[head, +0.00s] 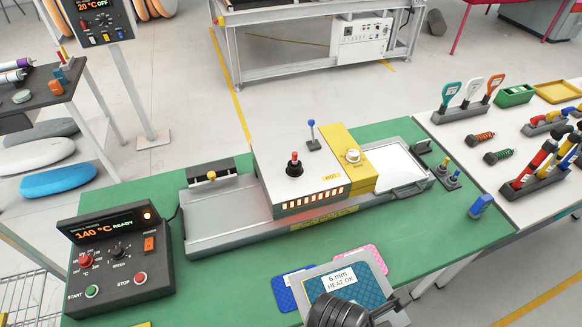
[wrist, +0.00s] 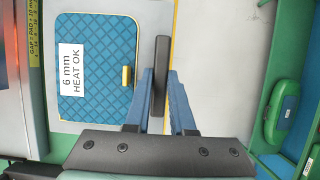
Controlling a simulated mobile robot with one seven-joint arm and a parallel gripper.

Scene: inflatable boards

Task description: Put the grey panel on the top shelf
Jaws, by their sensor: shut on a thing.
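No top shelf can be made out clearly in either view.
A green bench (head: 240,285) carries a long press (head: 225,225) and a control box (head: 120,268) reading 140 °C. Blue (head: 290,290) and pink (head: 358,256) pads lie beside the teal pad. A white tool table (head: 470,135) stands at right. A wire rack (head: 30,272) shows at left.

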